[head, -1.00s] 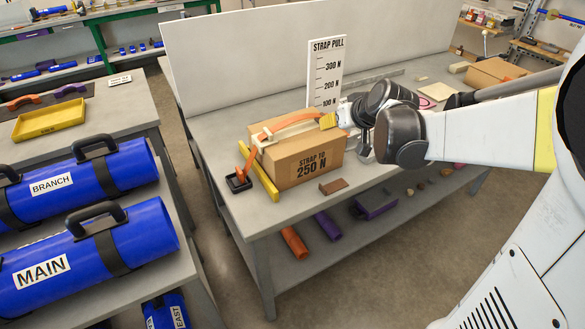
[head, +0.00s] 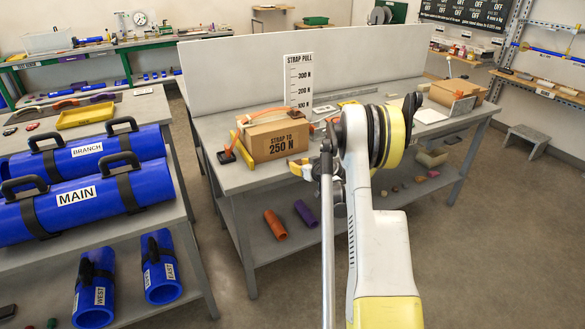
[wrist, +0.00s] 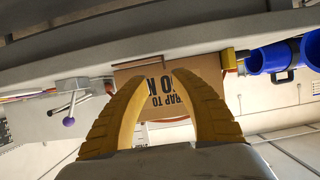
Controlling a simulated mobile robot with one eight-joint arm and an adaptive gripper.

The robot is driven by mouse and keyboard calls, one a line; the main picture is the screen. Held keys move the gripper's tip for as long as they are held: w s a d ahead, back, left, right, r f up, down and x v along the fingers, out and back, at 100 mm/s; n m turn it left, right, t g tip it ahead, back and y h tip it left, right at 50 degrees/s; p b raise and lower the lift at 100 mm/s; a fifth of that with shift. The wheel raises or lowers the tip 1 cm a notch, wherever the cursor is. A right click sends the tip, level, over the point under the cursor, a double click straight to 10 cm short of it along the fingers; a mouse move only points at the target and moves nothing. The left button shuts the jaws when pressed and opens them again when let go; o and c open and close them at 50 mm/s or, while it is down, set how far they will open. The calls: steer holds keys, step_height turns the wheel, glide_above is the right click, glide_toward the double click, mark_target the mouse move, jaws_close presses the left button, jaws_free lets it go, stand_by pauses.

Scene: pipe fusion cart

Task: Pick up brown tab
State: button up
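The brown tab cannot be made out in the head view now. The area in front of the box's right half, where it lay, is partly covered by my gripper (head: 299,168). The box (wrist: 157,92) lies beyond the fingertips. A thin brown edge shows along its table side; I cannot tell whether that is the tab.
Orange (head: 275,225) and purple (head: 306,213) pipes lie on the lower shelf. Blue pipes (head: 95,195) fill the left bench.

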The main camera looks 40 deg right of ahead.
mark_target(289, 162)
steer(key=b+x, duration=0.1)
steer(key=x, duration=0.4)
steer(key=b+x, duration=0.1)
steer(key=x, duration=0.1)
steer(key=shift+w+a+b, duration=0.3)
steer(key=shift+w, duration=0.15)
steer(key=shift+r, duration=0.1)
jaws_close()
